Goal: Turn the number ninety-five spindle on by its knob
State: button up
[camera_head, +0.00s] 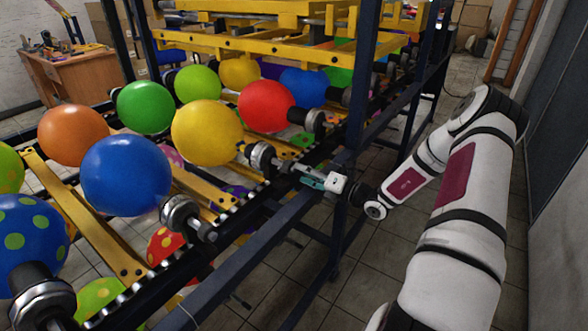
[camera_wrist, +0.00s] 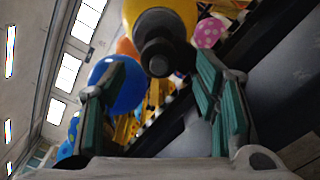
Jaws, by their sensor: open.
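My gripper (camera_head: 312,181) is open and empty, just to the right of a metal spindle (camera_head: 262,156) that carries a yellow balloon (camera_head: 207,132). In the wrist view my gripper (camera_wrist: 157,75) has its fingers spread. A dark round spindle end with a knob (camera_wrist: 157,57) shows ahead, between and beyond the fingertips. It appears apart from both fingers. The yellow balloon (camera_wrist: 178,10) is behind it at the top. No number is legible on any spindle.
Other spindles sit close by: one with a blue balloon (camera_head: 125,175) and one with a red balloon (camera_head: 265,105). A dark blue frame post (camera_head: 352,120) and rail (camera_head: 240,270) stand near my gripper. Tiled floor (camera_head: 400,225) is free on the right.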

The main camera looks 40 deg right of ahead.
jog(key=v, duration=0.6)
dwell(0.4)
jog(key=s+a+r+n+g+y, duration=0.1)
jog(key=s+a+r+n+g, duration=0.3)
jog(key=a+n, duration=0.45)
jog(key=s+a+r+n+g+y, duration=0.1)
jog(key=a+r+n+g, duration=0.4)
jog(key=a+n, duration=0.3)
jog(key=s+a+r+n+g+y, duration=0.1)
jog(key=s+a+r+n+g, duration=0.2)
jog(key=a+r+n+g, duration=0.35)
jog(key=s+a+r+n+t+h, duration=0.1)
jog(key=s+r+n+h, duration=0.3)
jog(key=s+n, duration=0.5)
jog(key=s+a+r+n+t+h, duration=0.2)
jog(key=s+a+r+n+h, duration=0.2)
jog(key=s+n, duration=0.6)
jog(key=shift+a+r+n+h, duration=0.3)
jog(key=shift+r+n+h, duration=0.25)
jog(key=shift+n+h, duration=0.05)
